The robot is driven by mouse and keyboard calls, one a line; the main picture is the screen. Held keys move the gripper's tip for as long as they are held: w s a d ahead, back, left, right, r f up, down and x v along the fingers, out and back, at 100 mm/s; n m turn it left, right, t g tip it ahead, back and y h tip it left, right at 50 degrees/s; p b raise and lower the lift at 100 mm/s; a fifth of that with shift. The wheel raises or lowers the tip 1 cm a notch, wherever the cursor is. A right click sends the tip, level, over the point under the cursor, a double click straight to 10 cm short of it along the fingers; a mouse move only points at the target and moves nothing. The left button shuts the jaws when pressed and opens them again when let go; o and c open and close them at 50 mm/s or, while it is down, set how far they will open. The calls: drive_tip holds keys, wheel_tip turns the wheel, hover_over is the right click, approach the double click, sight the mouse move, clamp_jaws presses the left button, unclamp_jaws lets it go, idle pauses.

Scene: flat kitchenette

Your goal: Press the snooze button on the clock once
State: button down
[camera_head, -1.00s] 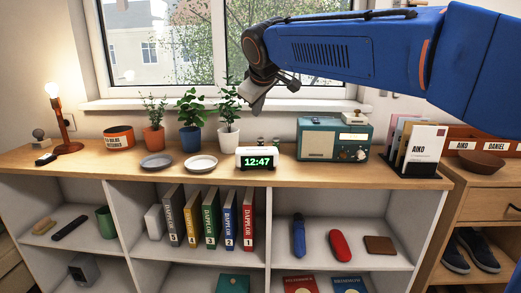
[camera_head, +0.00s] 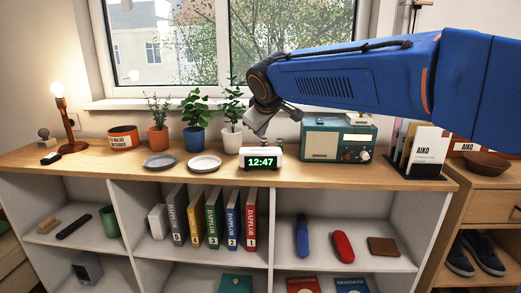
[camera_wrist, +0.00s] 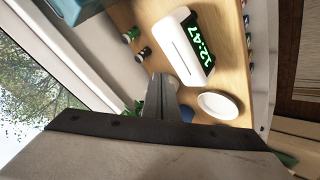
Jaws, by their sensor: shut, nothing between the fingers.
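The white clock (camera_head: 261,153) stands on the wooden counter, with green digits reading 12:47 facing the front. In the wrist view the clock (camera_wrist: 176,40) is tilted in the picture, and a narrow slot-like bar (camera_wrist: 187,53) shows on its white top. I cannot tell for certain that this bar is the snooze button. My gripper (camera_head: 257,128) is above and slightly behind the clock, apart from it. In the wrist view my gripper (camera_wrist: 162,82) is shut and empty, its tips pointing beside the clock.
A grey plate (camera_head: 159,162) and a white plate (camera_head: 203,164) lie left of the clock. Potted plants (camera_head: 194,137) stand behind them. A teal radio (camera_head: 313,140) is close on the right. Small dark objects (camera_wrist: 144,53) stand behind the clock. The counter's front edge (camera_head: 225,180) is clear.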

sight(261, 151)
drive_tip(key=shift+f, duration=1)
drive_tip(key=shift+f, duration=0.1)
idle(1.3)
drive_tip(key=shift+f, duration=0.35)
drive_tip(key=shift+f, duration=0.3)
idle(0.7)
drive_tip(key=shift+r, duration=0.1)
idle(0.3)
drive_tip(key=shift+r, duration=0.65)
drive_tip(key=shift+r, duration=0.1)
drive_tip(key=shift+r, duration=2.4)
